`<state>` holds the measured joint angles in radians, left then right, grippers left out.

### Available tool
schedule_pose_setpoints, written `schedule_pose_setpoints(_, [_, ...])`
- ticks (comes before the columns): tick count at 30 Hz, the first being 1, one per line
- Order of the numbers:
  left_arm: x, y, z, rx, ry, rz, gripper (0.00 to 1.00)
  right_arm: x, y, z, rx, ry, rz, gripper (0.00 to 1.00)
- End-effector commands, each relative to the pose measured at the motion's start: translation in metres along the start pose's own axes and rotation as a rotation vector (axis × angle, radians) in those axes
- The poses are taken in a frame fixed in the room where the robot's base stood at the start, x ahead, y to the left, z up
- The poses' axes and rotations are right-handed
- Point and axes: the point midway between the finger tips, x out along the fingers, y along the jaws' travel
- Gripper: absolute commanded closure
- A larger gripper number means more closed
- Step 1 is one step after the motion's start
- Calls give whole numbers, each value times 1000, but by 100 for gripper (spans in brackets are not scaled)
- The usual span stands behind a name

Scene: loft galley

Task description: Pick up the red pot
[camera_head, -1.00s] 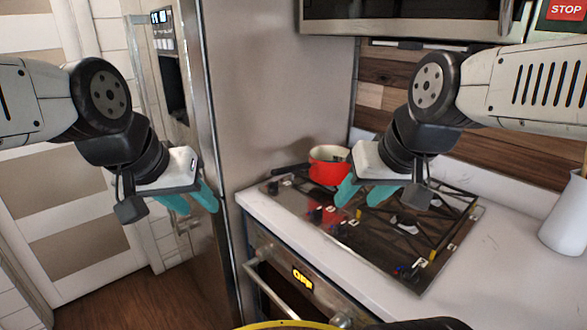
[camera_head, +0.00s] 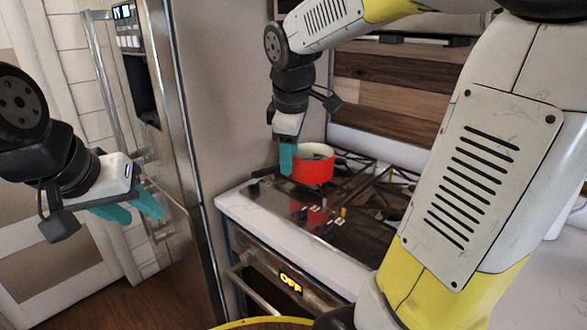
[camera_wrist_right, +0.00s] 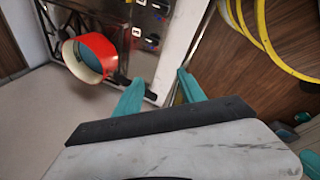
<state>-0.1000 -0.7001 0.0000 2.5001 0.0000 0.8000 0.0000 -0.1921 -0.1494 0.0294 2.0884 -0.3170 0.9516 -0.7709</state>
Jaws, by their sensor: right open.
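The red pot (camera_head: 314,168), pale inside, stands upright on the cooktop at its back left corner. My right gripper (camera_head: 287,170) points down just left of the pot in the head view and hides part of its left side. In the right wrist view the pot (camera_wrist_right: 97,47) is at upper left, with its short dark handle (camera_wrist_right: 121,79) reaching toward my open, empty fingers (camera_wrist_right: 156,86). A dark piece of the handle (camera_head: 264,172) also shows in the head view. My left gripper (camera_head: 135,212) is open and empty before the fridge, far from the pot.
The black cooktop (camera_head: 345,222) with grates lies in a pale counter (camera_head: 262,236) above an oven (camera_head: 288,284). The steel fridge (camera_head: 180,190) stands left of the counter. A wood-plank wall (camera_head: 395,90) is behind. My right arm covers the right of the head view.

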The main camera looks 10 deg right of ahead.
Motion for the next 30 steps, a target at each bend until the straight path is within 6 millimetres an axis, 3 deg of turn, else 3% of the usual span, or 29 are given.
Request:
schedule_pose_setpoints(7, [0, 0, 0, 0, 0, 0, 60, 55, 54, -49, -581, -160, -48, 53])
schedule_pose_setpoints(15, [0, 0, 0, 0, 0, 0, 60, 103, 83, -86, -1006, -268, -111, 53])
schedule_pose_setpoints(20, [0, 0, 0, 0, 0, 0, 60, 115, 88, -90, -1077, -287, -124, 53])
schedule_pose_setpoints(30, [0, 0, 0, 0, 0, 0, 60, 150, 87, -74, -1079, -287, -126, 53])
